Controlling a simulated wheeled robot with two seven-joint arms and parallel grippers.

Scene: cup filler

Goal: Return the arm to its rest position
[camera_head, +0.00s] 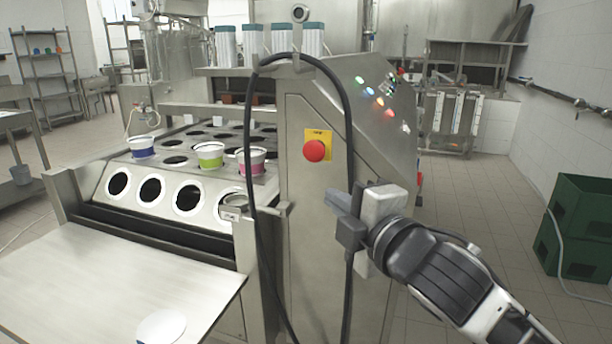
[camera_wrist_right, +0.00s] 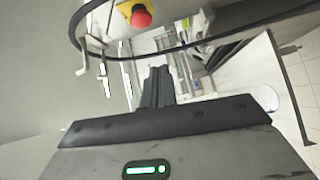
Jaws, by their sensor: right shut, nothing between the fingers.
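My right gripper (camera_head: 340,208) is in the head view, in front of the machine's steel side panel (camera_head: 312,215) and below the red stop button (camera_head: 314,151). Its fingers are shut and hold nothing. In the right wrist view the closed fingers (camera_wrist_right: 157,87) point ahead, with the stop button (camera_wrist_right: 141,16) above and left. My right arm comes in from the lower right. My left gripper is not in view.
A black cable (camera_head: 252,150) hangs in a loop near the right gripper. Cups with blue, green (camera_head: 210,155) and pink bands sit in the holed plate (camera_head: 112,176). A metal table (camera_head: 90,285) is at lower left. Green crates (camera_head: 580,225) stand right, with open floor before them.

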